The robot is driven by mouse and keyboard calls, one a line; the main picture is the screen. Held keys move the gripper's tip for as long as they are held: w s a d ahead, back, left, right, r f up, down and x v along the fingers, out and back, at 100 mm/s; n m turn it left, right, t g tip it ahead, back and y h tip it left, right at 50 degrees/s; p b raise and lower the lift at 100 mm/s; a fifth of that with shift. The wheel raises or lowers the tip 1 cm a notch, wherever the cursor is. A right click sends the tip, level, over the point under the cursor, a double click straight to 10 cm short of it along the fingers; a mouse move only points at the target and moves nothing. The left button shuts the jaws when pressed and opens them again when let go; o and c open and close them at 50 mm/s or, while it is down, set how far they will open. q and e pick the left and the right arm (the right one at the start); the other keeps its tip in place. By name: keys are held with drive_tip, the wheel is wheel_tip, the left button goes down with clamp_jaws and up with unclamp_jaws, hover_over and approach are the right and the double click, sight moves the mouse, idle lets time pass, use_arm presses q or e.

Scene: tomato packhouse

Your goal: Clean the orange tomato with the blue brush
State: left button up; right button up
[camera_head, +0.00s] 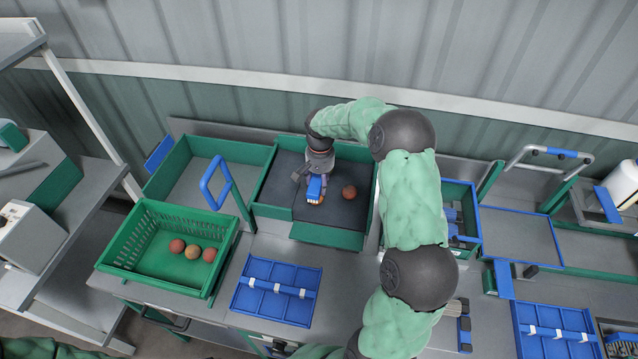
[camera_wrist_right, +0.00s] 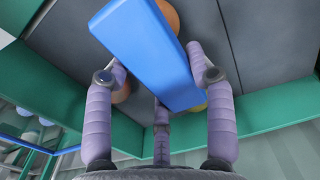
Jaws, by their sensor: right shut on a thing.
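My right gripper (camera_head: 313,182) is shut on the blue brush (camera_head: 316,188) inside the dark-floored green tray (camera_head: 328,236). In the right wrist view the brush (camera_wrist_right: 150,52) lies between the fingers of the right gripper (camera_wrist_right: 160,75). An orange tomato (camera_head: 318,204) shows just at the brush's lower edge, mostly hidden by it; I cannot tell if they touch. In the wrist view an orange round surface (camera_wrist_right: 171,14) shows past the brush. A redder tomato (camera_head: 349,192) lies on the tray floor to the right of the brush. My left gripper is not in view.
A green crate (camera_head: 118,240) with three tomatoes (camera_head: 192,251) stands at left. An empty green tray (camera_head: 165,180) and a blue upright frame (camera_head: 216,183) are behind it. A blue divided tray (camera_head: 277,292) lies in front.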

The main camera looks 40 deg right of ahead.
sight(317, 190)
drive_tip(key=shift+s+a+f, duration=0.2)
drive_tip(key=shift+a+f, duration=0.05)
drive_tip(key=shift+s+a+r+b, duration=0.1)
drive_tip(key=shift+s+a+b, duration=0.05)
drive_tip(key=shift+s+a, duration=0.6)
drive_tip(key=shift+s+a+b, duration=0.15)
drive_tip(key=shift+s+a, duration=0.35)
drive_tip(key=shift+a, duration=0.35)
drive_tip(key=shift+w+d, duration=0.7)
drive_tip(key=shift+d, duration=0.2)
drive_tip(key=shift+w+d, duration=0.7)
drive_tip(key=shift+d, duration=0.15)
drive_tip(key=shift+r, duration=0.15)
drive_tip(key=shift+w+r+p, duration=0.1)
drive_tip(key=shift+r+p, duration=1.9)
drive_tip(key=shift+r, duration=1)
drive_tip(key=shift+d, duration=0.1)
